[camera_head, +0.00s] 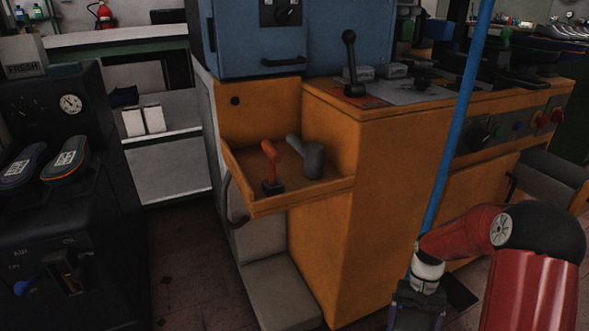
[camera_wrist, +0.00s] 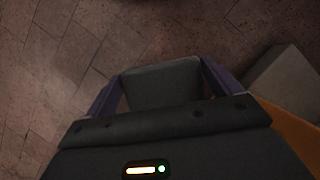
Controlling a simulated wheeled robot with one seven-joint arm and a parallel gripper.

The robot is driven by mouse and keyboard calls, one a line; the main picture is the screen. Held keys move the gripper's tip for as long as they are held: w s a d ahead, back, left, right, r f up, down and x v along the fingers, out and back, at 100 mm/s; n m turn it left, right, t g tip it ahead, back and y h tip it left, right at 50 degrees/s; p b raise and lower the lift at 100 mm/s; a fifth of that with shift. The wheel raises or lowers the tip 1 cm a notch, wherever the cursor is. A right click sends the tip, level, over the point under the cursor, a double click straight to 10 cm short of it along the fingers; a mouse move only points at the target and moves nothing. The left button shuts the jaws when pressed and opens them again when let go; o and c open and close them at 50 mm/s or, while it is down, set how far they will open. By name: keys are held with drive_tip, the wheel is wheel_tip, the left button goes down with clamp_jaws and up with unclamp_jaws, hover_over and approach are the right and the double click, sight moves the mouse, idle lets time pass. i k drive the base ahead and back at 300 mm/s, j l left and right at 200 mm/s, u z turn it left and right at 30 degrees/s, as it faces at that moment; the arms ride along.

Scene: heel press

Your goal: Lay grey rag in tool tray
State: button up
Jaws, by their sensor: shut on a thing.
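The orange tool tray (camera_head: 305,198) juts from the orange press at centre. In it stand an orange-handled tool (camera_head: 270,164) on a dark foot and a grey cylindrical piece (camera_head: 312,160) with a handle. My gripper (camera_head: 415,318) is low at the bottom of the head view, right of the tray and below its height. In the wrist view the purple fingers of my gripper (camera_wrist: 160,85) are shut on a dark grey piece, the grey rag (camera_wrist: 162,86). The rag cannot be clearly made out in the head view.
The orange press body (camera_head: 385,200) stands between the tray and my gripper, with a lever (camera_head: 350,62) on top. A blue pole (camera_head: 455,130) rises beside my arm. A grey step (camera_head: 280,292) lies under the tray. A dark machine (camera_head: 60,220) stands at left.

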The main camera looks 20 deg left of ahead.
sight(259, 161)
drive_tip(key=j+u, duration=0.1)
drive_tip(key=u, duration=0.35)
drive_tip(key=k+j+u, duration=0.1)
drive_tip(key=u, duration=0.35)
drive_tip(key=j+u, duration=0.1)
drive_tip(key=u, duration=0.35)
